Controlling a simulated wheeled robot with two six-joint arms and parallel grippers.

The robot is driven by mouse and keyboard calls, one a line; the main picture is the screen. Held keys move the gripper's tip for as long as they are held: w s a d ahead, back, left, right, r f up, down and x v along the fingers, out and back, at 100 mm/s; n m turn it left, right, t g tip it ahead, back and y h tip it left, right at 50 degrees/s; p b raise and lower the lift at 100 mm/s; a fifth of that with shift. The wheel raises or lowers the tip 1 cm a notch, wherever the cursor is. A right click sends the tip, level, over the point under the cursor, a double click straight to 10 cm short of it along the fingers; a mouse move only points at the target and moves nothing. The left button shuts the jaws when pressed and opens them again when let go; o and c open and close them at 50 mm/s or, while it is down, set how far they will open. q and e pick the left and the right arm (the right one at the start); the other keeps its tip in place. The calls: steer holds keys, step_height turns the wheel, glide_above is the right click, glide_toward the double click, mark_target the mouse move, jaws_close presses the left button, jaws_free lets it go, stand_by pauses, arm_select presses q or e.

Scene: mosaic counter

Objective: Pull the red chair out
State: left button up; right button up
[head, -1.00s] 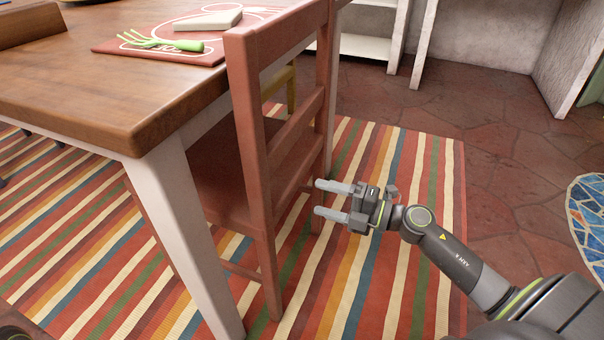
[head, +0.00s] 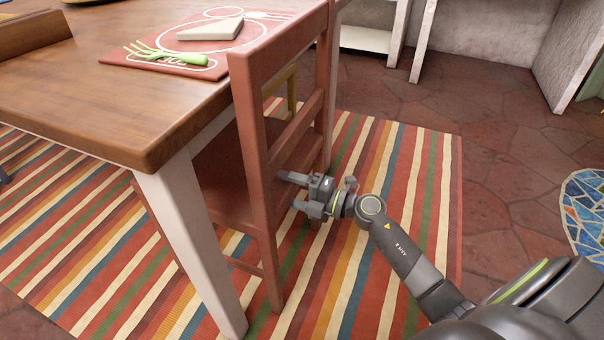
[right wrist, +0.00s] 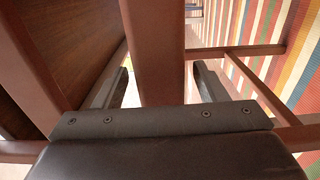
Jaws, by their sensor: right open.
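The red chair (head: 254,150) stands at the table's side, its seat (head: 218,180) partly under the top and its back toward my right arm. My right gripper (head: 290,190) is at the lower part of the chair back, below the back's crossbar. In the right wrist view, a reddish-brown chair bar (right wrist: 155,55) runs between the two spread fingers (right wrist: 158,88). The fingers are open, with a gap visible at each side of the bar. In the head view the gripper hides part of the chair's far post. My left gripper is not in view.
The wooden table (head: 90,110) has a white leg (head: 190,240) close to the chair. A red placemat (head: 150,62) lies on top. The striped rug (head: 395,240) is clear of furniture right of the chair, around my arm.

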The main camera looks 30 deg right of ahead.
steer(key=shift+c, duration=0.3)
jaws_close()
stand_by(0.3)
